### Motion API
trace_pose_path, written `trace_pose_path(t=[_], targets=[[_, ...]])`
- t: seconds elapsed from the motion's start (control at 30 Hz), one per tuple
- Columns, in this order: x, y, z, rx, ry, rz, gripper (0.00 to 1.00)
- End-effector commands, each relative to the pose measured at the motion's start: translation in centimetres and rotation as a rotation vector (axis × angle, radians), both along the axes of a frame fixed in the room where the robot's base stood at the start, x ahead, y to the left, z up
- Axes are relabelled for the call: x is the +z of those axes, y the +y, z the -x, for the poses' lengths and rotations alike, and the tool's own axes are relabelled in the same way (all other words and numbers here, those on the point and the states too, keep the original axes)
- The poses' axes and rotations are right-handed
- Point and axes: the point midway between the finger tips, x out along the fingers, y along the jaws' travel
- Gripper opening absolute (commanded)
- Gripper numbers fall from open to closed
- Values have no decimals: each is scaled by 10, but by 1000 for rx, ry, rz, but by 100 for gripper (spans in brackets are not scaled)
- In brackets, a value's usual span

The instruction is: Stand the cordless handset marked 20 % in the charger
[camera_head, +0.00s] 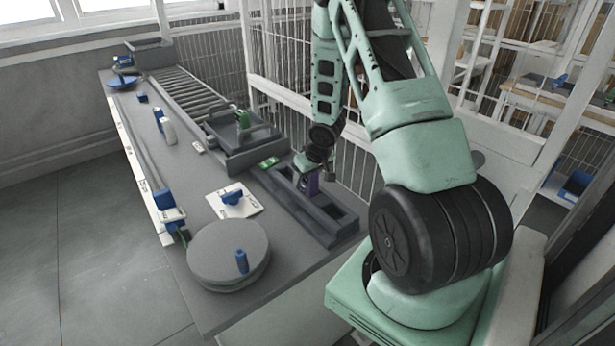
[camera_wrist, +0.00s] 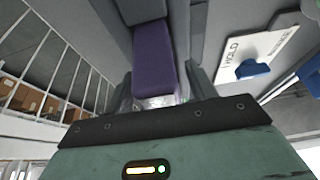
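A purple block-like handset (camera_head: 312,185) stands at the dark charger-like rack (camera_head: 335,232) below my gripper (camera_head: 314,174). The wrist view shows its purple face (camera_wrist: 153,58) between the two fingers of my gripper (camera_wrist: 160,92). The fingers stand apart on either side of it. A narrow gap seems to show at the right finger, and I cannot tell whether they press on it. No 20 % mark is readable. I cannot tell how deep it sits in the rack. A green-topped small device (camera_head: 268,162) lies beside the rack.
A white card reading HOLD (camera_wrist: 268,52) bears a blue object (camera_head: 232,197). A round grey turntable (camera_head: 228,252) with a blue piece (camera_head: 241,261) stands at the front. A roller track (camera_head: 185,92) and a tray (camera_head: 240,132) lie behind. A wire fence borders the bench.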

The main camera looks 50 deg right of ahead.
Motion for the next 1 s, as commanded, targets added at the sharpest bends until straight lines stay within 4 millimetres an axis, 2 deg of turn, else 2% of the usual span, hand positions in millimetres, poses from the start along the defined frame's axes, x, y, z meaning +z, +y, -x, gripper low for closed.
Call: trace_pose_path(t=[0.2, 0.33, 0.7, 0.83, 1.0], targets=[[1, 0, 1, -1, 1, -1, 56], [11, 0, 5, -3, 0, 0, 56], [83, 6, 32, -4, -1, 1, 56], [101, 8, 40, -3, 0, 0, 56], [110, 11, 45, -1, 3, -1, 56]])
